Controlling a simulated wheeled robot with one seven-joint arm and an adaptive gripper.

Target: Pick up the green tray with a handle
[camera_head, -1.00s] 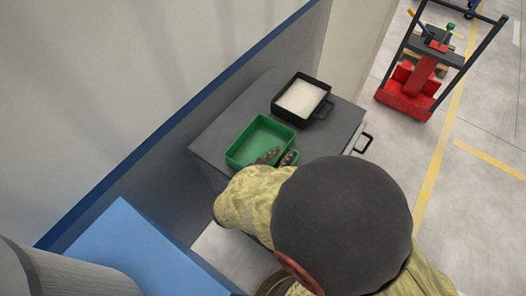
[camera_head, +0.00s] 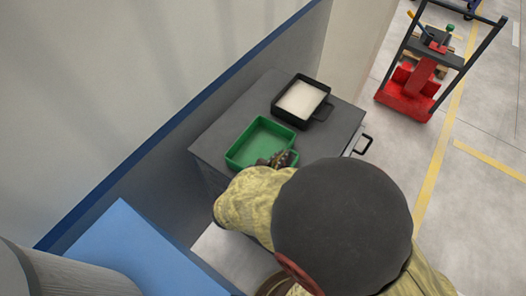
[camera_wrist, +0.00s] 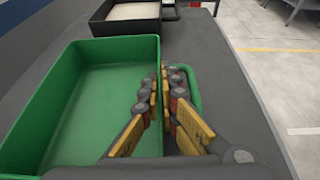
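The green tray (camera_head: 247,151) rests on the dark grey cabinet top, empty, with its loop handle on the right side. In the wrist view the tray (camera_wrist: 100,95) fills the left half, and its green handle (camera_wrist: 190,88) curves beside my fingers. My gripper (camera_head: 275,160) is at the tray's handle-side wall. In the wrist view my gripper (camera_wrist: 163,85) has one finger inside the tray and the other outside, between wall and handle. The fingers are closed together on the wall, which they mostly hide between them.
A black tray (camera_head: 278,109) with white contents stands behind the green tray on the cabinet (camera_head: 215,138). A wall is on the left. A blue surface (camera_head: 130,250) lies at the lower left. A red trolley (camera_head: 412,90) stands on the floor at the upper right.

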